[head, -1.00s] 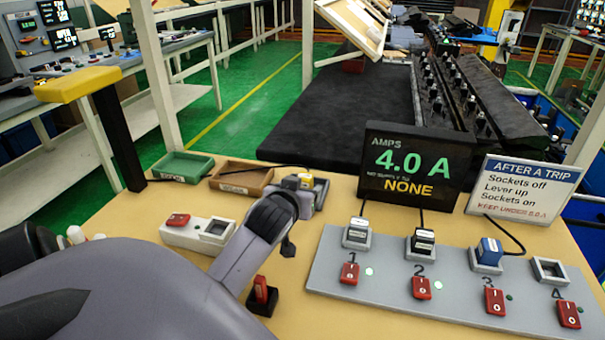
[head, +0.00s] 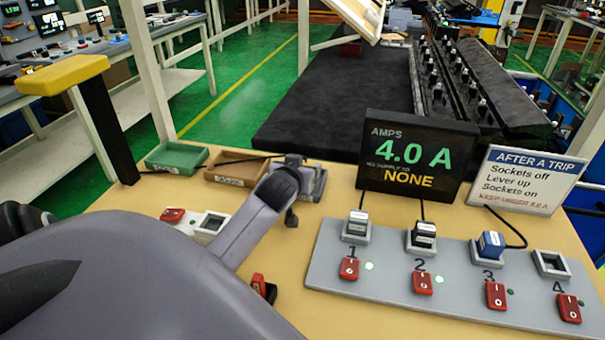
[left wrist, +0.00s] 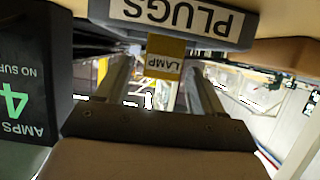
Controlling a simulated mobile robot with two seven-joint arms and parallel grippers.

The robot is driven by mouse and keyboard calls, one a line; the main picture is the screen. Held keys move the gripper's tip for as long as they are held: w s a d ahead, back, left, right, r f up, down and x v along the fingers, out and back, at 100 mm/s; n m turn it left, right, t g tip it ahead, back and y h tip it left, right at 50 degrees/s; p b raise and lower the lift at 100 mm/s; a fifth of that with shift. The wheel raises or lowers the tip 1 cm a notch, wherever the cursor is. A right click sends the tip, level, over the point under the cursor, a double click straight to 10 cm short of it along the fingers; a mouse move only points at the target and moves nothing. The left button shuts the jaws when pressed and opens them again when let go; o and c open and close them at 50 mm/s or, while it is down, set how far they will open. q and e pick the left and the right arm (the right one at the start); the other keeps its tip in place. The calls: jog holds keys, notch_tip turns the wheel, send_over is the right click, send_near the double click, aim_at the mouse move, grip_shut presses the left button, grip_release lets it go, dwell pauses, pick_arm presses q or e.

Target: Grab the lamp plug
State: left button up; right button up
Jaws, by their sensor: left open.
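The lamp plug (left wrist: 165,62) is a yellow block with a white LAMP label, seen upside down in the left wrist view. It stands at the grey tray (left wrist: 185,22) labelled PLUGS. My left gripper (left wrist: 160,85) is open, with one finger on each side of the plug in that view; gaps show between plug and fingers. In the head view my left gripper (head: 291,168) is over the grey tray (head: 319,184) and hides the plug. My right gripper is not in view.
A green tray (head: 160,168) and a brown tray (head: 216,177) stand left of my gripper. The amps display (head: 370,184) and trip sign (head: 572,160) stand behind a grey socket strip (head: 350,288). Sockets 1 to 3 hold plugs; socket 4 (head: 550,263) is empty.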

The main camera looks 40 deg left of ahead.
pick_arm(q)
jog(key=shift+w+a+f, duration=0.3)
jog(key=shift+w, duration=0.3)
jog(key=c, duration=1.1)
